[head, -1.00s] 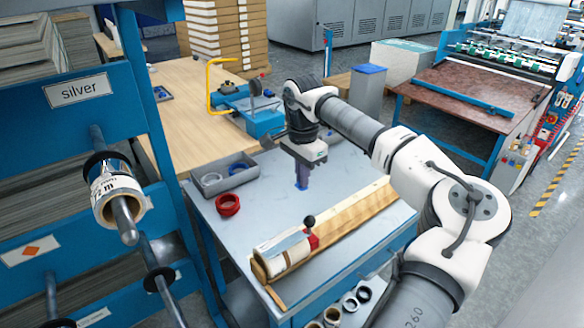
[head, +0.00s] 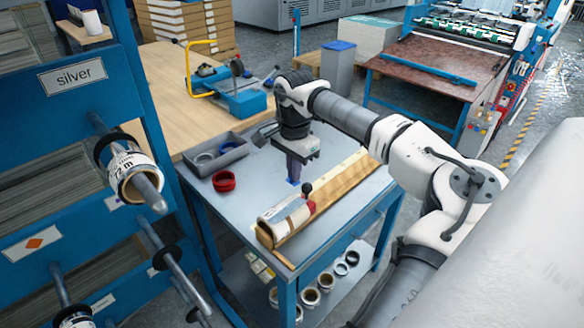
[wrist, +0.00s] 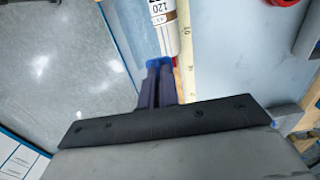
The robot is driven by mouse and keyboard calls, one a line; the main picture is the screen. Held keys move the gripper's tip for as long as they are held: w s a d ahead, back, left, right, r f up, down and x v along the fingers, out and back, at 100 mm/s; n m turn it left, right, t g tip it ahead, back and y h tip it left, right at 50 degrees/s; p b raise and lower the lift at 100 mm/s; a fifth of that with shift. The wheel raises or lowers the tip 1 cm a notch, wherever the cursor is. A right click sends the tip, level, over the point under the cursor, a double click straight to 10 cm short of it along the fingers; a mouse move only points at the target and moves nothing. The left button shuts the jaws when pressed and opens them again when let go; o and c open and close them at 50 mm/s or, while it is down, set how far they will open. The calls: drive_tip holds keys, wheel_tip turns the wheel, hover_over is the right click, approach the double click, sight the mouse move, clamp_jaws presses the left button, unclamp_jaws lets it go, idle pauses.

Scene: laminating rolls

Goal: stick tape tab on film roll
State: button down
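The film roll (head: 284,222) lies in a wooden trough (head: 345,178) on the grey table, at the trough's near left end. Its white label with "120" shows in the wrist view (wrist: 165,27). My gripper (head: 293,181) points down above the table, just behind the roll's right end and a black-knobbed red piece (head: 309,206). In the wrist view my fingers (wrist: 158,66) are close together. A small bright blue piece, apparently the tape tab (wrist: 158,62), shows at their tips, apart from the roll. Its exact edges are hard to see.
A grey bin (head: 215,155) and a red tape ring (head: 224,181) are on the table's left. A blue device (head: 238,97) stands on the wooden bench behind. A rack marked silver holds a roll (head: 130,172) at left. Several rolls lie on the lower shelf.

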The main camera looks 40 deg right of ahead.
sight(294, 201)
drive_tip(key=shift+f+b, duration=2)
drive_tip(key=shift+f, duration=1.2)
drive_tip(key=shift+f, duration=0.2)
drive_tip(key=c, duration=1.6)
unclamp_jaws()
drive_tip(key=shift+o, duration=0.2)
wheel_tip(294, 201, up, 14)
drive_tip(key=shift+f+b, duration=0.1)
drive_tip(key=shift+b, duration=1.05)
